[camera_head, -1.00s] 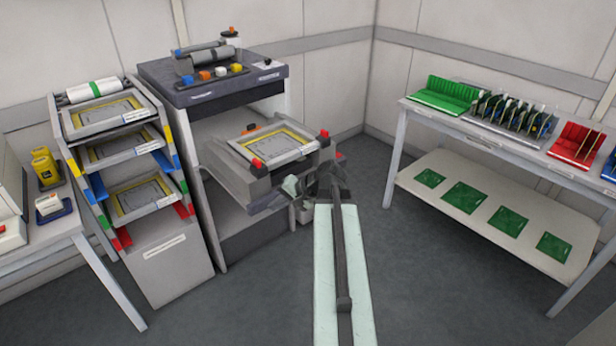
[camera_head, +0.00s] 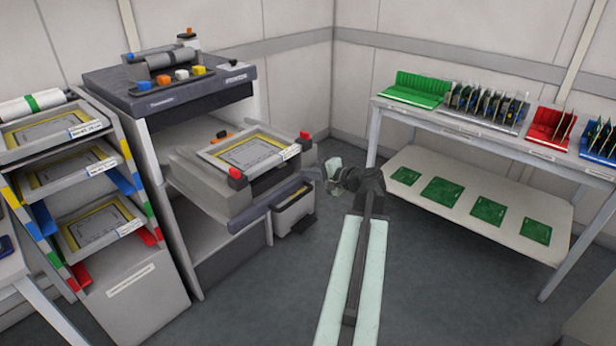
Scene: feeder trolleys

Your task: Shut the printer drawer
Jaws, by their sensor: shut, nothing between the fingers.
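The printer (camera_head: 172,100) is a tall grey cabinet with a dark top, left of centre. Its drawer (camera_head: 262,206) is pulled out toward me at mid height, with a dark front edge. A framed stencil (camera_head: 250,151) with a yellow border lies on the drawer, with red blocks at its corners. My gripper (camera_head: 318,172) is at the end of my arm, just right of the drawer's front right corner. Its fingers are small and partly hidden by the wrist, and it is shut and empty.
A rack (camera_head: 126,255) with several framed stencils stands left of the printer. A small grey bin (camera_head: 294,209) sits on the floor behind the drawer's right end. A table (camera_head: 470,136) with green, red and blue board holders stands at the right. Floor is clear between them.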

